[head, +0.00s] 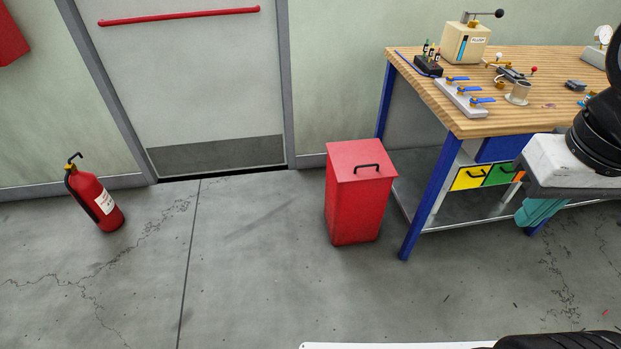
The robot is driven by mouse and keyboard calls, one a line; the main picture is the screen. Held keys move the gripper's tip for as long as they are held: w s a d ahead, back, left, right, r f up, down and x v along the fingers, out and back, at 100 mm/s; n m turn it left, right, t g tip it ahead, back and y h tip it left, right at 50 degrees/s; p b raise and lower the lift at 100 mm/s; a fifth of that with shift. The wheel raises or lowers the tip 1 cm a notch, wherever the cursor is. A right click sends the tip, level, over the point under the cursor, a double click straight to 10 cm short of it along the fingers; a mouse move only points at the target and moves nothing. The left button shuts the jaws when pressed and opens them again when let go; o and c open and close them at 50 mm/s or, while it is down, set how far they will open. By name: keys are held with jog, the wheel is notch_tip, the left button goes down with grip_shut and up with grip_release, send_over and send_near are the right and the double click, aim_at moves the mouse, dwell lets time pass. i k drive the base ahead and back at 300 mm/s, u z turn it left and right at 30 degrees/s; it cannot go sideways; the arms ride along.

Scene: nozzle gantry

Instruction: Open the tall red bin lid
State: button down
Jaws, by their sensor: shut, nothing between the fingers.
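The tall red bin (351,210) stands on the floor left of the workbench. My gripper (534,222) shows at the right side of the picture, in front of the bench, with teal fingers pointing down. It is shut and empty, well to the right of the bin and apart from it.
A wooden-topped workbench (520,58) with blue legs stands right of the bin, carrying several tools; yellow and green drawers (468,178) sit below its top. A fire extinguisher (92,198) stands at left by the grey door (195,75). The floor before the bin is clear.

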aim_at(361, 160)
jog(key=u, duration=0.8)
jog(key=i, duration=1)
